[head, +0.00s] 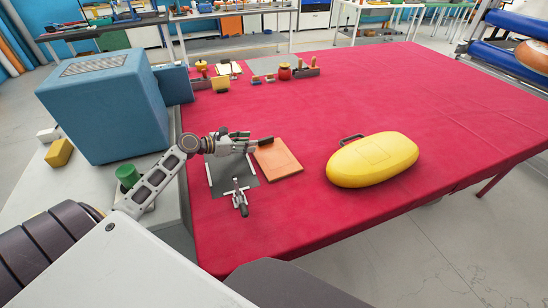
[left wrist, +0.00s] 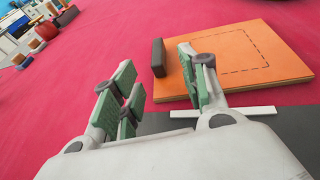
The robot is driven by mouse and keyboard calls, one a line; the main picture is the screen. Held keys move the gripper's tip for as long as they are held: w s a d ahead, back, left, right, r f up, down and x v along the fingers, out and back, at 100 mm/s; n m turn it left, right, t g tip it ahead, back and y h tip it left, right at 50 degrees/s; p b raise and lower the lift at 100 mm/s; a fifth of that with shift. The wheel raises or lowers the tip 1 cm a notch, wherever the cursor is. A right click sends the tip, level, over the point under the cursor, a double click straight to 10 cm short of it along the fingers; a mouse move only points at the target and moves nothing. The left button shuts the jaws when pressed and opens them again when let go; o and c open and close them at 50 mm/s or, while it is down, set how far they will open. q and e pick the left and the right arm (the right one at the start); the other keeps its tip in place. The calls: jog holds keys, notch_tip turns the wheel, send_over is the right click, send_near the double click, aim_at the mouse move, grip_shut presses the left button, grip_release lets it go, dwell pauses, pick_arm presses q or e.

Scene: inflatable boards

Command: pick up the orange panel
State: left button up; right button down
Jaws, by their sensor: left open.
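The orange panel (head: 279,160) lies flat on the red-covered table, partly over a dark grey mat (head: 222,172). A dashed rectangle on its top shows in the left wrist view, where the panel (left wrist: 238,62) is beyond the fingers at the upper right. My left gripper (head: 252,145) is at the panel's left edge in the head view. Its green-padded fingers (left wrist: 160,92) are spread apart with nothing between them. A small dark block (left wrist: 158,57) sits at the panel's left edge in the wrist view. My right gripper is not in view.
A yellow case (head: 373,160) with a handle lies right of the panel. A metal tool (head: 238,194) lies on the mat's front part. A big blue box (head: 108,105) stands at the left. Several small items stand at the back; the red cloth (head: 400,90) behind the case is clear.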

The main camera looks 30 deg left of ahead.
pick_arm(q)
jog(key=shift+w+d+f, duration=0.1)
jog(key=shift+w, duration=0.1)
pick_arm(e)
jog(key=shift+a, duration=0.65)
